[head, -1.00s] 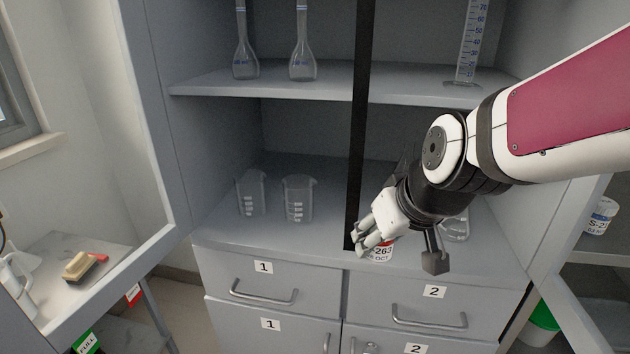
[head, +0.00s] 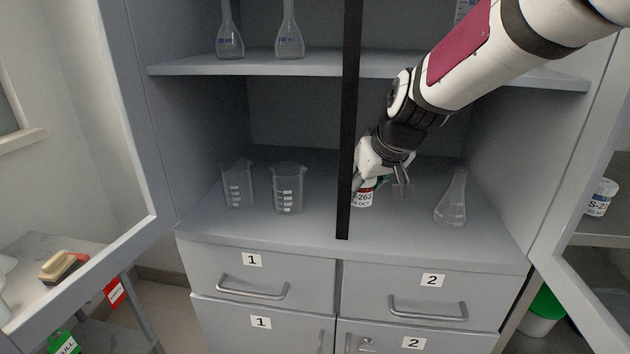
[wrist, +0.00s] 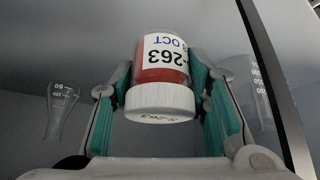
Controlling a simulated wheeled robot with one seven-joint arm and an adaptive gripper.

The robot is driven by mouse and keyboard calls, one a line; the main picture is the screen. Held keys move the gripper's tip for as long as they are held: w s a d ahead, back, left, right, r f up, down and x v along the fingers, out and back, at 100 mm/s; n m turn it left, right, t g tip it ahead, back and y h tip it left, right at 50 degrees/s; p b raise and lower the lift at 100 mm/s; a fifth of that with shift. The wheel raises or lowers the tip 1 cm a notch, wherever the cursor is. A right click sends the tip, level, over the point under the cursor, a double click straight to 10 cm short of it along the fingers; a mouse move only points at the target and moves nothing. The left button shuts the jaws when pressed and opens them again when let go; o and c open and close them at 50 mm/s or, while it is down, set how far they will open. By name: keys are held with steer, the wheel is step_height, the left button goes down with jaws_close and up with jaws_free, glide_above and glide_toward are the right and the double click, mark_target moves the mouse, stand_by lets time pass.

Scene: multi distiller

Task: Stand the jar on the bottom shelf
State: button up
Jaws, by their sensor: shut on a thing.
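The jar (head: 363,194) has a white label reading "263 OCT" and red contents. In the wrist view the jar (wrist: 162,62) shows its white ribbed lid, close between the green-padded fingers. My gripper (wrist: 160,95) is shut on the jar. In the head view my gripper (head: 376,182) is inside the cabinet, just right of the black centre post, over the bottom shelf (head: 400,233). The jar looks upright at or just above the shelf; I cannot tell whether it touches. Part of the jar is hidden by the fingers.
A conical flask (head: 452,200) stands to the right on the bottom shelf. Two beakers (head: 288,189) stand left of the black post (head: 348,120). The upper shelf (head: 270,66) holds flasks above. The shelf between jar and conical flask is clear. Open doors flank the cabinet.

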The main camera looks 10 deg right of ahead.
mark_target(360, 200)
steer(key=shift+w, duration=0.35)
steer(key=shift+d+f, duration=0.1)
steer(key=shift+f, duration=0.1)
steer(key=shift+f+b, duration=0.75)
steer(key=shift+f, duration=0.85)
steer(key=shift+f, duration=0.2)
steer(key=o, duration=1.2)
steer(key=shift+c, duration=0.2)
steer(key=shift+r, duration=0.2)
